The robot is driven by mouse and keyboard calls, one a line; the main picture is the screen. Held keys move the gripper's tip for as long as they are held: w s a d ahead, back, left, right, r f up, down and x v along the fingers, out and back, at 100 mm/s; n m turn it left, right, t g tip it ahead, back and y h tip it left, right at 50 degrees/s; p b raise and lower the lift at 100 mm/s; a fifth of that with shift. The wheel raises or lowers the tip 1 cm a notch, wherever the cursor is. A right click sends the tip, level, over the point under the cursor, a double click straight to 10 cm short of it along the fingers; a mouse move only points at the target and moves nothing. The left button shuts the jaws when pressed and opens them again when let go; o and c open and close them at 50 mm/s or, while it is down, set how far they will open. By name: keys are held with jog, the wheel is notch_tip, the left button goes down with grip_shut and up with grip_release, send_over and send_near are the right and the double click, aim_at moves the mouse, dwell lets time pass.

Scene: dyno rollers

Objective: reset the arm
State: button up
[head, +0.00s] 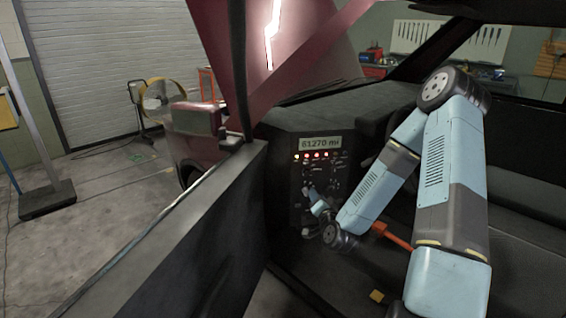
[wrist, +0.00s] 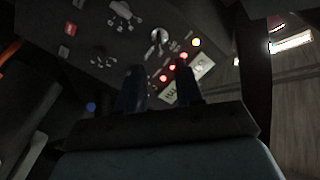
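My light blue and grey arm reaches into a vehicle cab from the right in the head view. My gripper (head: 319,207) is in front of the lower part of a dark control panel (head: 296,172). In the wrist view, the two dark fingers of my gripper (wrist: 162,88) stand apart with a gap between them and nothing seen held. The panel (wrist: 100,45) fills the upper part of that view, with lit red and yellow lamps, a knob and white symbols. Whether the fingertips touch the panel cannot be told.
A display (head: 320,143) reading 61270 mi tops the panel. An orange-red lever (head: 392,236) stands close to my forearm. The open door (head: 190,235) bounds the left side. Seats (head: 525,215) lie at right. A yellow object (head: 377,296) lies on the cab floor.

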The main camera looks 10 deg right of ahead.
jog(key=s+r+n+g+h, duration=0.1)
jog(key=s+r+n+g, duration=0.4)
jog(key=r, duration=0.5)
jog(key=s+r+n+g, duration=0.3)
jog(key=s+r, duration=0.3)
jog(key=r, duration=0.4)
jog(key=s+r+g, duration=0.2)
jog(key=s+r, duration=0.3)
jog(key=s, duration=0.7)
jog(key=s+r+g, duration=0.2)
jog(key=s+r, duration=0.3)
jog(key=s, duration=0.6)
jog(key=shift+s+a, duration=0.25)
jog(key=shift+s, duration=0.15)
jog(key=shift+r, duration=0.1)
jog(key=shift+c, duration=0.3)
